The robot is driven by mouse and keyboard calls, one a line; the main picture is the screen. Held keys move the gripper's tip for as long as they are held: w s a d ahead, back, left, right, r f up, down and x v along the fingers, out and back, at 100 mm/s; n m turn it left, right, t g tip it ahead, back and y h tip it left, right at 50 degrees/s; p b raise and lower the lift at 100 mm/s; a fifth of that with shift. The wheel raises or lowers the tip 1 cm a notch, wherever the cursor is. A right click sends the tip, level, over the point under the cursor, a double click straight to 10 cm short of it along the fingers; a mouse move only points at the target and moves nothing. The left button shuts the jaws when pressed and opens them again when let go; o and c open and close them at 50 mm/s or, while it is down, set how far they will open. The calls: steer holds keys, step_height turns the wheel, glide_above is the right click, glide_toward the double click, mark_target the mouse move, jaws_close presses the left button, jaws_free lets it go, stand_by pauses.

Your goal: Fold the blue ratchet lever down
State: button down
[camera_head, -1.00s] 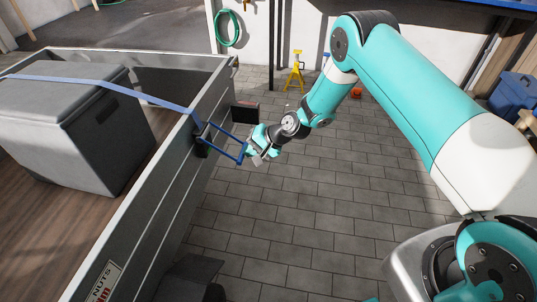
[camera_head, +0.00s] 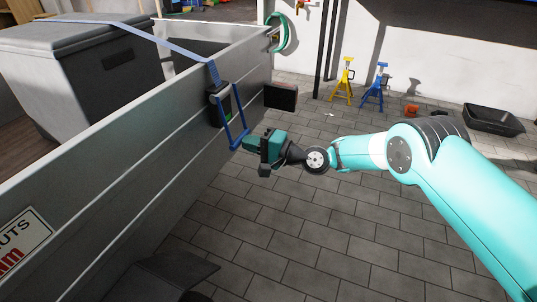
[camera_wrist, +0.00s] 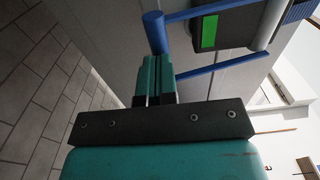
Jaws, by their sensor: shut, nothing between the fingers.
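The blue ratchet lever (camera_head: 229,132) is a U-shaped handle on the ratchet body (camera_head: 218,100), which sits on the outer side of the trailer wall. In the head view it slants down and outward. In the wrist view its crossbar (camera_wrist: 155,32) and side bars show just beyond my fingertips, and the ratchet body has a green patch (camera_wrist: 209,32). My gripper (camera_head: 248,144) is shut and empty, with its tips at the lever's outer end. I cannot tell whether they touch it.
A blue strap (camera_head: 140,29) runs over a grey box (camera_head: 75,80) in the trailer (camera_head: 130,160). A dark rectangular part (camera_head: 281,97) sticks out from the wall near the lever. Yellow (camera_head: 345,80) and blue (camera_head: 376,88) stands are farther back.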

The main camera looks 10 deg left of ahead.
steer(key=shift+w+a+f+b, duration=0.1)
steer(key=shift+a+f+b, duration=0.1)
steer(key=shift+a+b, duration=0.25)
steer(key=shift+w+a+f+b, duration=0.1)
steer(key=shift+a+f+b, duration=0.05)
steer(key=shift+a+b, duration=0.25)
steer(key=s+d+f+p, duration=0.2)
steer(key=d+p, duration=0.3)
steer(key=d, duration=0.9)
steer(key=s+d+r+n+g+h, duration=0.2)
steer(key=s+r+n+h, duration=0.15)
steer(key=r, duration=0.55)
steer(key=s+d+r+n+g+h, duration=0.1)
steer(key=s+d+r+n+h, duration=0.25)
steer(key=r, duration=0.55)
steer(key=s+d+r+n+h, duration=0.1)
steer(key=s+d+r+h, duration=0.25)
steer(key=s+d, duration=0.65)
steer(key=s+d+r+n+h, duration=0.1)
steer(key=s+d+r+h, duration=0.45)
steer(key=s, duration=0.85)
step_height(320, 180, up, 34)
steer(key=d+y+p, duration=0.1)
steer(key=y+p, duration=0.1)
steer(key=p, duration=3.5)
steer(key=shift+w, duration=0.35)
